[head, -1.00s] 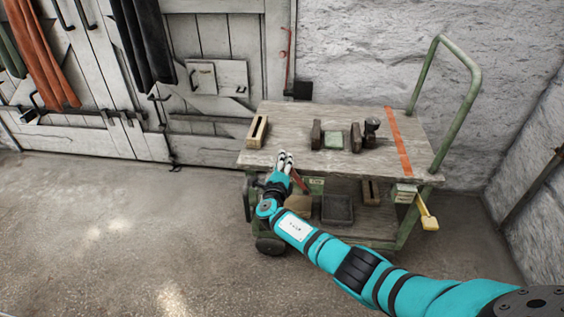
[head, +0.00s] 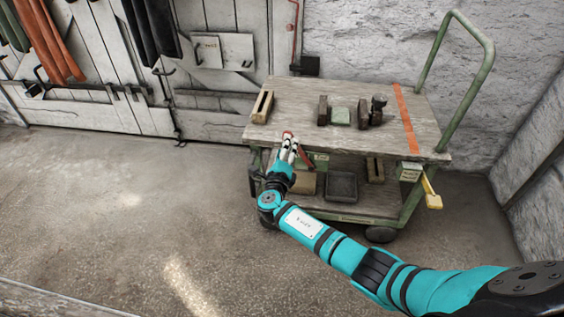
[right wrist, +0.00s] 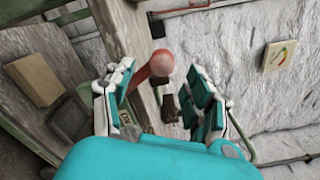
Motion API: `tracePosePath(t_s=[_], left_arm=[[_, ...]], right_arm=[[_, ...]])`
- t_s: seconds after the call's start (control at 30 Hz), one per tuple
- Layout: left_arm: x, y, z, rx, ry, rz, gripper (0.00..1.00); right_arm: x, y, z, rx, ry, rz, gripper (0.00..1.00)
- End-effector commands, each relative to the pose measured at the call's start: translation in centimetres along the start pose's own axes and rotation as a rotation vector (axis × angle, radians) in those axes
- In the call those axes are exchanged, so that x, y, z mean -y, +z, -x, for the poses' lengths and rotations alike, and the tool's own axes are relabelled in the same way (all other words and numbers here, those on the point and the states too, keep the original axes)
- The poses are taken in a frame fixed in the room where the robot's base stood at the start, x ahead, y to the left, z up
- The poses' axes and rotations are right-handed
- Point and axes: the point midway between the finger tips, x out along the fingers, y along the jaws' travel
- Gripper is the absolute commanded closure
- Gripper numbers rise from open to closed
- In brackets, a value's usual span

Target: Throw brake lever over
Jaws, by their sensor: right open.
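The brake lever (head: 306,156) is a red bar at the front left of a green-framed cart, just under its wooden top. In the right wrist view its round pinkish-red knob (right wrist: 161,63) stands between my two finger sets, toward their tips. My right gripper (head: 289,144) is open at the lever, with fingers on both sides of the knob. I cannot tell whether a finger touches it. In the head view the fingers partly hide the knob and upper bar. My left gripper is not in view.
The cart's wooden top (head: 290,103) carries several small blocks. Its lower shelf holds a dark tray (head: 341,187). A yellow-ended handle (head: 432,195) sticks out at its right, below a tall green push bar (head: 487,75). The floor (head: 130,215) at left is clear.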

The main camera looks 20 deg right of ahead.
Motion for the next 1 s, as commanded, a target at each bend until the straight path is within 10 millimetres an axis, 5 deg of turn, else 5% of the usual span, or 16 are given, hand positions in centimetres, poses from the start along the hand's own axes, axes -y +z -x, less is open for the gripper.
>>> tracePosePath(t_s=[0.33,1.0], left_arm=[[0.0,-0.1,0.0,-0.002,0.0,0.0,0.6],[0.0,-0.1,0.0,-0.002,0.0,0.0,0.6]], right_arm=[[0.0,-0.1,5.7,0.0,0.0,0.001,0.45],[-0.4,-0.5,6.5,-0.011,0.014,-0.024,0.45]])
